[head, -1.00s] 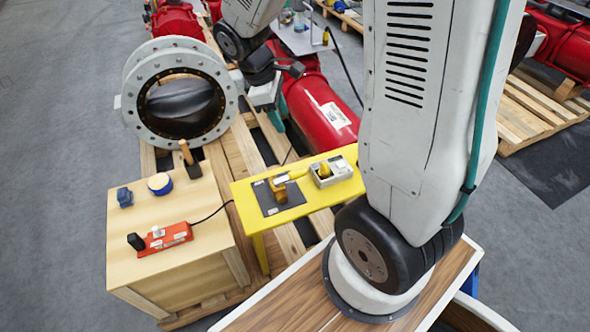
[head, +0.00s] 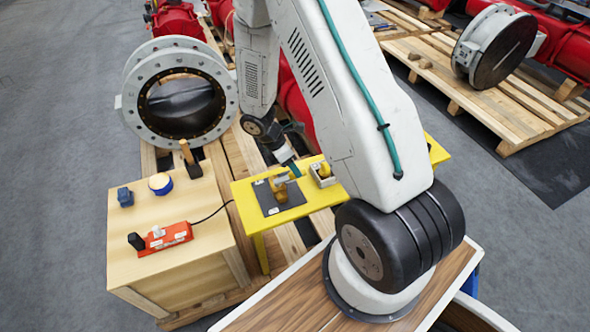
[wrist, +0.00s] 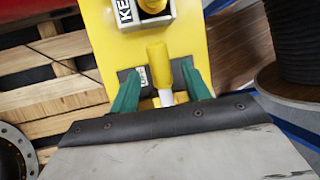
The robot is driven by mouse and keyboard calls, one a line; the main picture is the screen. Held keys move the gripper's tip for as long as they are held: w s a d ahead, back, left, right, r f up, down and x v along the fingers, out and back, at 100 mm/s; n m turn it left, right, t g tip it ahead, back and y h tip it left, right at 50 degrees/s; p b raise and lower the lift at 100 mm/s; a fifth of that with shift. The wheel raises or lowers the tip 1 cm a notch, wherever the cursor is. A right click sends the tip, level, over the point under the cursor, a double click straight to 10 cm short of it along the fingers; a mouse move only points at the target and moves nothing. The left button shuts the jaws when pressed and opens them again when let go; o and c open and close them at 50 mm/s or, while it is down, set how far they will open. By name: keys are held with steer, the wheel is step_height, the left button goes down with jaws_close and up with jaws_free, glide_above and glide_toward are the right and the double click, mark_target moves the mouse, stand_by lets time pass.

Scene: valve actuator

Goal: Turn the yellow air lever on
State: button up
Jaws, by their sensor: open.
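The yellow air lever shows in the wrist view (wrist: 158,65), with a white part nearest me. It belongs to the small valve (head: 281,193) on the dark plate (head: 268,203), which lies on the yellow table (head: 243,195). My gripper (wrist: 160,68) is open. Its two green fingers stand to either side of the lever in the wrist view, with gaps showing; I cannot tell how deep the lever sits between them. In the head view my gripper (head: 292,170) hangs just over the valve and hides part of the lever.
A grey box (head: 321,180) with a yellow knob stands close to the right of the plate. A wooden crate (head: 190,212) to the left bears an orange device (head: 165,238) with a cable. A large flanged valve (head: 130,100) stands behind.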

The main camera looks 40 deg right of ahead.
steer(key=shift+x, duration=1.15)
steer(key=shift+c, duration=0.4)
jaws_close()
